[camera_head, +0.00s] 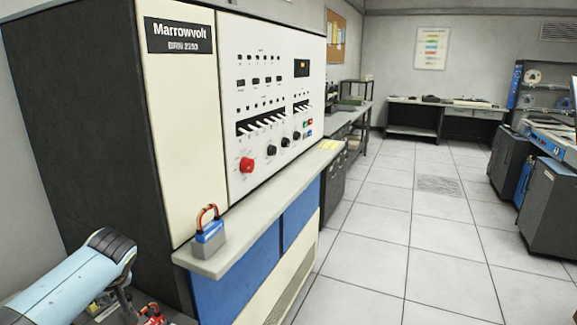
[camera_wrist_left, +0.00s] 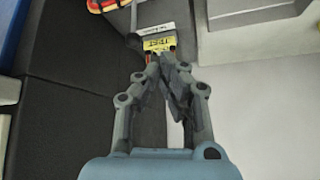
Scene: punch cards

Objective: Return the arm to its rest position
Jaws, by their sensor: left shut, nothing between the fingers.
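My left arm (camera_head: 75,285) comes in at the lower left of the head view, with a light blue link and a dark joint cap. Only a grey part of my left gripper (camera_head: 127,305) shows there, low beside the dark side of the cabinet. In the left wrist view my left gripper (camera_wrist_left: 163,58) has its grey fingers drawn together at the tips, shut and empty. A tag with yellow and white parts (camera_wrist_left: 158,43) shows just beyond the fingertips; I cannot tell whether they touch it. My right gripper is not in view.
The Marrowvolt cabinet (camera_head: 75,120) stands close to my left arm. A padlock with a red shackle (camera_head: 208,240) stands on its ledge (camera_head: 250,205). A red object (camera_head: 152,316) lies near the gripper. The tiled floor (camera_head: 400,240) to the right is clear.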

